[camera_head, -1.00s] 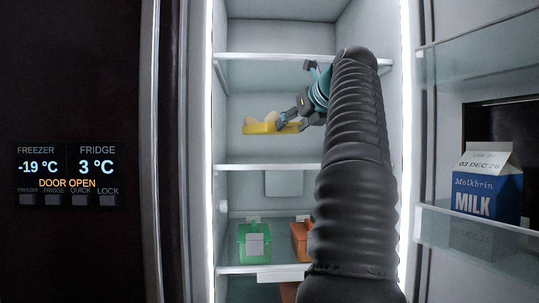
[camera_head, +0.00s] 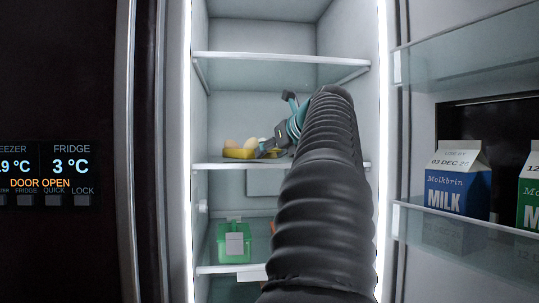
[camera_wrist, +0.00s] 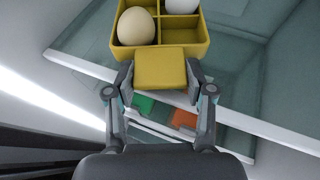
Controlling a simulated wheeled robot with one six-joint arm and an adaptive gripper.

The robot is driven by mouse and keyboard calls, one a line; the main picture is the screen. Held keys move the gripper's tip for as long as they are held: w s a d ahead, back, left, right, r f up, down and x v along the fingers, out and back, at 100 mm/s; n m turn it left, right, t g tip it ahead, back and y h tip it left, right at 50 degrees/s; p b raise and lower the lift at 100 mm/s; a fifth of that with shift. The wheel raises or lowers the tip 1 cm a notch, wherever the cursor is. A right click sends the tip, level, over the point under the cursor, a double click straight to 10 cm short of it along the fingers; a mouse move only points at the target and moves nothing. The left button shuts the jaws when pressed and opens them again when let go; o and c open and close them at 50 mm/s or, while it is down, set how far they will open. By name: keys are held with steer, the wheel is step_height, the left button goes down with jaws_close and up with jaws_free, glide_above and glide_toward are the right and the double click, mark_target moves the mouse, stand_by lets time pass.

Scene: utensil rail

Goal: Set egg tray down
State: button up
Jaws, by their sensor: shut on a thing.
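The yellow egg tray (camera_head: 241,154) is in my gripper at the left of the middle fridge shelf (camera_head: 215,165) in the head view. In the wrist view the egg tray (camera_wrist: 160,51) has square compartments, with a beige egg (camera_wrist: 137,26) in one and a white egg (camera_wrist: 181,6) in another; two near compartments show, the right one empty. My gripper (camera_wrist: 160,80) is shut on the tray's yellow tab, with a finger on each side. The tray is over or on the glass shelf, close above its front edge; whether it touches the glass I cannot tell.
A glass shelf (camera_head: 280,72) spans above the arm. A green box (camera_head: 234,243) stands on the shelf below, with an orange one (camera_wrist: 184,119) beside it. The open door at right holds a blue milk carton (camera_head: 459,180) and a green carton (camera_head: 530,190).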

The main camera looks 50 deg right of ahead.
steer(key=shift+f, duration=0.2)
steer(key=o, duration=1.3)
steer(key=shift+f, duration=0.15)
steer(key=shift+s+r, duration=0.25)
steer(key=v, duration=1.1)
steer(key=shift+s+a+r, duration=0.15)
steer(key=shift+s, duration=0.1)
